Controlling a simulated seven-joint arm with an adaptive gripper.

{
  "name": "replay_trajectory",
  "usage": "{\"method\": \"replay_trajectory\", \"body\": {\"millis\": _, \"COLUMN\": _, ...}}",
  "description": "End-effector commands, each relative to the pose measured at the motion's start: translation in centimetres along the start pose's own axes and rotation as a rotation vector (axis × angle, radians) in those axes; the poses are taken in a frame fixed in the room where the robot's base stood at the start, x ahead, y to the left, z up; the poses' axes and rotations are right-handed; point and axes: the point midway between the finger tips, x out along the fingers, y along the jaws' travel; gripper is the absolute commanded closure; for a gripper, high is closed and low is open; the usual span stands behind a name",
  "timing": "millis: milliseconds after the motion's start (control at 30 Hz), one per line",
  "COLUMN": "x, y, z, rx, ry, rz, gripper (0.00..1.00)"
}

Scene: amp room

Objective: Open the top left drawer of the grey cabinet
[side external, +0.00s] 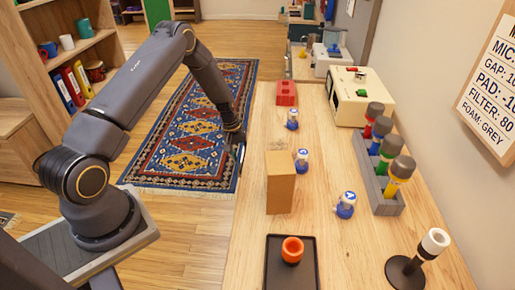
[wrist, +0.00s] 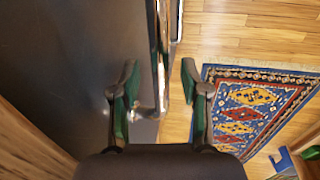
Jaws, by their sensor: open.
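In the wrist view a large dark grey surface (wrist: 65,60), which looks like the cabinet, fills the left side. A narrow, pale upright edge or bar (wrist: 161,45) borders it on the right; I cannot tell whether it is a handle or a drawer edge. My gripper (wrist: 158,75) is open, its two fingers on either side of the line of that edge. I cannot tell whether they touch it. In the side external view my gripper (side external: 240,150) hangs low beside the left edge of the wooden table. The cabinet front and its drawers are hidden there.
The wooden table (side external: 322,215) holds a cardboard block (side external: 280,182) near my gripper, a red box (side external: 286,92), several blue-and-white items, a beige device (side external: 358,97), a grey rack (side external: 378,182) and a black tray (side external: 273,272). A patterned rug (side external: 180,150) lies on the open floor left of the table.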

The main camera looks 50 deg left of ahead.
Motion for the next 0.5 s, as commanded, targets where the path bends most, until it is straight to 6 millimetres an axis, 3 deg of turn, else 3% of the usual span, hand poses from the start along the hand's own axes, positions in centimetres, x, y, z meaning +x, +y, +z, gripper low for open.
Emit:
{"method": "replay_trajectory", "body": {"millis": 333, "x": 0.49, "y": 0.03, "z": 0.0, "rx": 0.0, "ry": 0.0, "rz": 0.0, "gripper": 0.55}}
{"method": "replay_trajectory", "body": {"millis": 500, "x": 0.48, "y": 0.02, "z": 0.01, "rx": 0.0, "ry": 0.0, "rz": 0.0, "gripper": 0.71}}
